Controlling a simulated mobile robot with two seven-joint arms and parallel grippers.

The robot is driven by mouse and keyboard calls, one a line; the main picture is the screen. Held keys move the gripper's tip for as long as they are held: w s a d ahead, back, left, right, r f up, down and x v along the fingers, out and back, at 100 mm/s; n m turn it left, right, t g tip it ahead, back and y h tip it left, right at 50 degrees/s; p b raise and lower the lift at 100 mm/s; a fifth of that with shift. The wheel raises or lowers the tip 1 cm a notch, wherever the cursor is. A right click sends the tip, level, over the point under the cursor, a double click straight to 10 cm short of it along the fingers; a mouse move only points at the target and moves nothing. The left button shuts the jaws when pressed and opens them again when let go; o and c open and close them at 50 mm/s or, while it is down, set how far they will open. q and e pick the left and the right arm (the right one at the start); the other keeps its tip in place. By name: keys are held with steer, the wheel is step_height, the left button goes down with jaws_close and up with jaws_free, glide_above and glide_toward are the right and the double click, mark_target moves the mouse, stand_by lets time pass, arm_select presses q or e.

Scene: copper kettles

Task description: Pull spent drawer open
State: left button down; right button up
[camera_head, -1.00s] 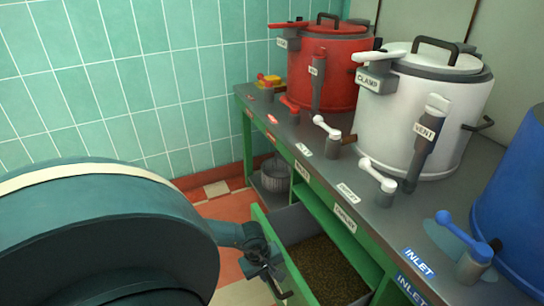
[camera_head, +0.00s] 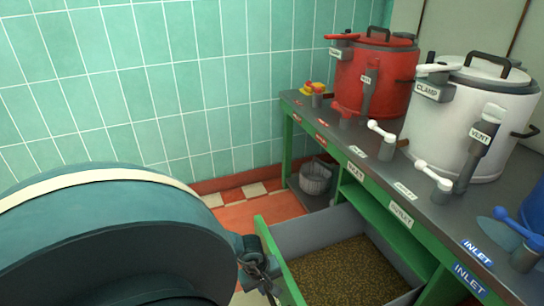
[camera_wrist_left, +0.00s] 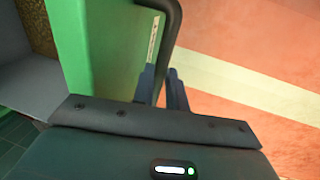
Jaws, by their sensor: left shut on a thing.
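The drawer stands open under the bench in the head view, with a green front (camera_head: 276,258) and grey inner walls (camera_head: 308,228). Brown granular matter (camera_head: 350,270) lies in it. My left gripper (camera_head: 262,276) is at the outer side of the drawer front, partly hidden by my own arm. The left wrist view shows the drawer's dark curved handle (camera_wrist_left: 174,28) beside the green front (camera_wrist_left: 100,40). The left gripper's fingers (camera_wrist_left: 162,86) are shut on the handle. My right gripper is not in view.
The green-framed bench (camera_head: 385,168) carries a red kettle (camera_head: 372,85), a white kettle (camera_head: 470,115) and a blue kettle at the right edge. A grey bucket (camera_head: 317,178) sits on the low shelf. The tiled floor (camera_head: 235,218) left of the drawer is clear.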

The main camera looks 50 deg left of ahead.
arm_select(q)
steer(key=shift+s+a, duration=0.3)
steer(key=shift+s, duration=0.3)
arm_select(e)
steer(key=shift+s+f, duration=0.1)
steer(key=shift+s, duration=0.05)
arm_select(q)
steer(key=c, duration=1.4)
jaws_free()
steer(key=shift+d, duration=0.1)
steer(key=shift+r, duration=0.1)
